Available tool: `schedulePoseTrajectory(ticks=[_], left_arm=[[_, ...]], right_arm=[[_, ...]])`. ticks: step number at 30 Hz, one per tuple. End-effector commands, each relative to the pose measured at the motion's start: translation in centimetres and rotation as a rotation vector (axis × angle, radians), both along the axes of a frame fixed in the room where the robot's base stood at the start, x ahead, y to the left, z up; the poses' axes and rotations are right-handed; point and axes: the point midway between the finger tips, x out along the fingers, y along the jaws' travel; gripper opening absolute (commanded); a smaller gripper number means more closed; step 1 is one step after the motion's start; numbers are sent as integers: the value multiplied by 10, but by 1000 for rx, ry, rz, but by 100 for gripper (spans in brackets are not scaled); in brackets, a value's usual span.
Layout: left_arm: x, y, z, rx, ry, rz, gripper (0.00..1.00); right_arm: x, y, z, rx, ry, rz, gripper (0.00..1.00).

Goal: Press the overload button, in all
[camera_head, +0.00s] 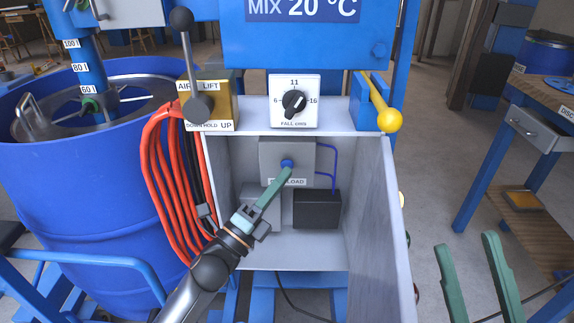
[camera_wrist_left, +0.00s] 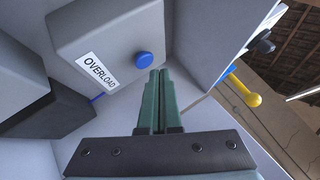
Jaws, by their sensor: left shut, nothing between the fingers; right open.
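The overload button (camera_head: 287,163) is a small round blue knob on a grey box (camera_head: 271,151) inside the open cabinet. The button also shows in the left wrist view (camera_wrist_left: 144,60), beside a white OVERLOAD label (camera_wrist_left: 98,72). My left gripper (camera_head: 286,172) is shut and empty, its green fingers pointing up at the button. In the left wrist view its fingertips (camera_wrist_left: 159,72) lie just below and right of the button; I cannot tell whether they touch it. My right gripper (camera_head: 465,242) is open and empty at the lower right, outside the cabinet.
The open cabinet door (camera_head: 384,215) stands to the right of my left gripper. A black box (camera_head: 317,209) sits below the button. Orange hoses (camera_head: 160,190) hang at the left, by a blue drum (camera_head: 75,190). A dial (camera_head: 294,101) and yellow-knobbed lever (camera_head: 389,120) are above.

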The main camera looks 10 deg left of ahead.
Motion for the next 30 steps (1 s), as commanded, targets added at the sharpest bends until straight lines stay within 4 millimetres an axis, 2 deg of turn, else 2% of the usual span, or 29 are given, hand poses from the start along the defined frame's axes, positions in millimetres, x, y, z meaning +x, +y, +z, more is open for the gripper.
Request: schedulePoseTrajectory(ticks=[30], left_arm=[[8,2,0,1,0,0,0]], right_arm=[[0,0,-2,1,1,-1,44]])
